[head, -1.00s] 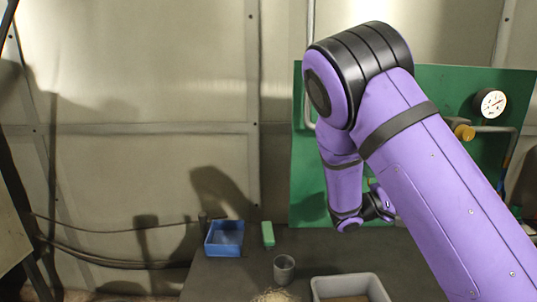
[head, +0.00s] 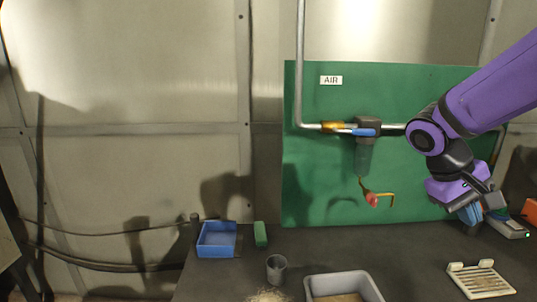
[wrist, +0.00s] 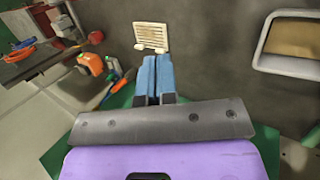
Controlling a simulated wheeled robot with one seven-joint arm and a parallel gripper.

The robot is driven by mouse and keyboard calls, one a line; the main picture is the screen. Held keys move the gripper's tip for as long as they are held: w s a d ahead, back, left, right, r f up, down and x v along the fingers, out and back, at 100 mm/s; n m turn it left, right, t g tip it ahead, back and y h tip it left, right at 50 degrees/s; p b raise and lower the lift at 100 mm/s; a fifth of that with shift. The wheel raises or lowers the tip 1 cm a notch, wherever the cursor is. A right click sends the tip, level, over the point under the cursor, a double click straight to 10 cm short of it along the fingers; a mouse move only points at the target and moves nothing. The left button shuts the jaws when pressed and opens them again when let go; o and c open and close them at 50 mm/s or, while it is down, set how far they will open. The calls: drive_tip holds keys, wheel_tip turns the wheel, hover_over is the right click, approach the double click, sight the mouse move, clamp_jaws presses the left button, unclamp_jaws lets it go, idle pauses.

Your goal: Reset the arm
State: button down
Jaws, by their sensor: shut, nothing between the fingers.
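My arm (head: 490,90) reaches in from the right edge of the head view and bends down at a dark joint. My gripper (head: 474,214) hangs at the right, in front of the green board and above the right part of the bench; its fingertips are hard to make out there. In the wrist view, my gripper (wrist: 157,62) shows two blue fingers side by side, closed together and empty. They point toward a cream slatted tray (wrist: 151,38) on the bench, apart from it.
The dark bench (head: 400,250) holds a blue bin (head: 217,240), a green block (head: 260,234), a grey cup (head: 276,268), a grey tray (head: 345,284) and the slatted tray (head: 480,281). The green board (head: 315,170) carries pipework and a blue-handled valve (head: 365,132). An orange object (head: 531,210) sits far right.

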drive_tip(key=s+a+r+t+y, duration=0.6)
drive_tip(key=s+a+r+t, duration=0.1)
drive_tip(key=s, duration=0.3)
drive_tip(key=shift+s+a+r, duration=0.25)
drive_tip(key=shift+s+a, duration=0.05)
drive_tip(key=shift+a, duration=0.25)
idle(1.5)
